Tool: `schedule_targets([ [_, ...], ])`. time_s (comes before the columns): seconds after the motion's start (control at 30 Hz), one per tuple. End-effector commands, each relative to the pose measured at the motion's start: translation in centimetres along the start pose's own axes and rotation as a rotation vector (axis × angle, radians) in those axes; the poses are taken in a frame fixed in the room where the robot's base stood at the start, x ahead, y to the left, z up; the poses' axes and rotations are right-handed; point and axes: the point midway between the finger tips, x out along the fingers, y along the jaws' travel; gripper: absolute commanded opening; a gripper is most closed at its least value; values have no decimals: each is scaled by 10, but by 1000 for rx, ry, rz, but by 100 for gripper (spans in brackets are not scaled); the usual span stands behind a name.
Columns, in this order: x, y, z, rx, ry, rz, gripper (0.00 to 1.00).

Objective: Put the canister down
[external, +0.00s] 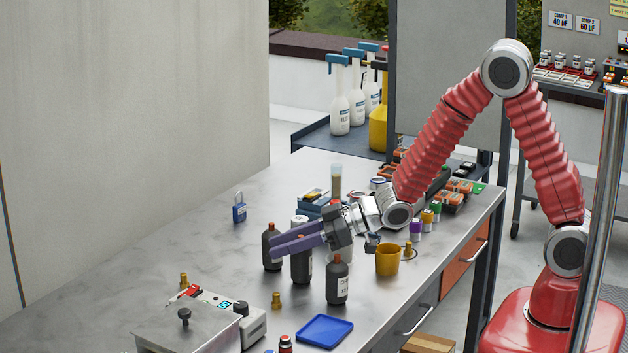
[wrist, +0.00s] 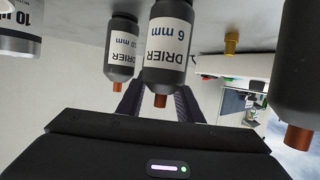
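Three dark grey drier canisters with copper tops stand upright in a row on the metal bench: a left one (external: 270,254), a middle one (external: 301,266) and a right one (external: 337,286). My gripper (external: 275,245) has long purple fingers lying level across the top of the middle canister. In the wrist view the canister marked 6 mm (wrist: 168,45) is in front of the fingers, with its copper end between them in the picture. The fingers (wrist: 158,98) look apart, with a gap beside the copper end.
A yellow cup (external: 388,261) and a blue tray (external: 324,331) are close to the right canister. Small brass fittings (external: 276,300) and a metal box device (external: 190,330) stand nearer the front. A blue padlock (external: 239,208) is farther back. Bare bench lies left of the canisters.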

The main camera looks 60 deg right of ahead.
Motion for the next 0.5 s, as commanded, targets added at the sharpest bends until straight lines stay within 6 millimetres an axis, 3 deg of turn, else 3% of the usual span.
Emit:
schedule_targets([
  [0.5, 0, 0, 0, 0, 0, 0, 30],
])
